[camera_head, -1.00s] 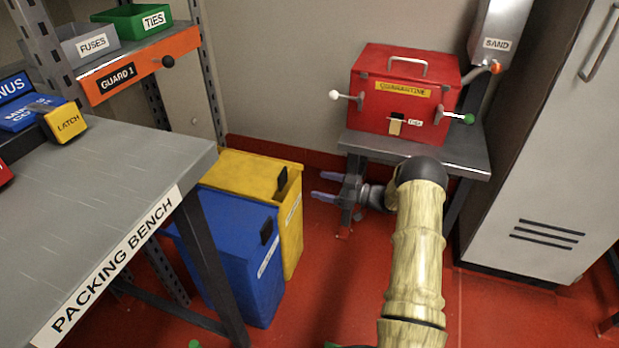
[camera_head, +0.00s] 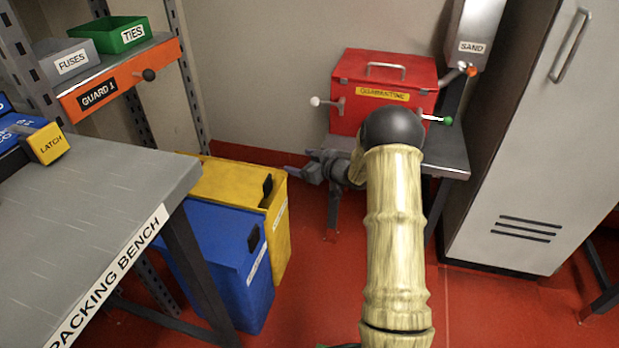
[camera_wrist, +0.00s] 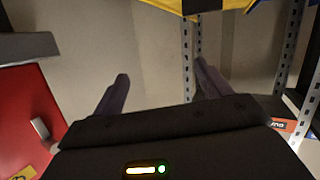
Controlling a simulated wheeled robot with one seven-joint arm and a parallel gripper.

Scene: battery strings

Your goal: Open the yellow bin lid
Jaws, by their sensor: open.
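The yellow bin (camera_head: 277,231) stands on the floor behind and right of a blue bin. Its yellow lid (camera_head: 228,182) is shut, with a black handle (camera_head: 267,189) at its right front edge. My gripper (camera_head: 302,167) is just right of the yellow bin, apart from its handle, with the fingers pointing left. In the wrist view my gripper (camera_wrist: 160,88) shows its two dark fingers spread, with nothing between them.
The blue bin (camera_head: 228,262) stands beside the yellow one, partly under the packing bench (camera_head: 95,215). A red quarantine box (camera_head: 350,82) sits on a stand (camera_head: 452,150) behind my arm. A shelf (camera_head: 160,55) is at the back left. A grey cabinet (camera_head: 530,150) stands right.

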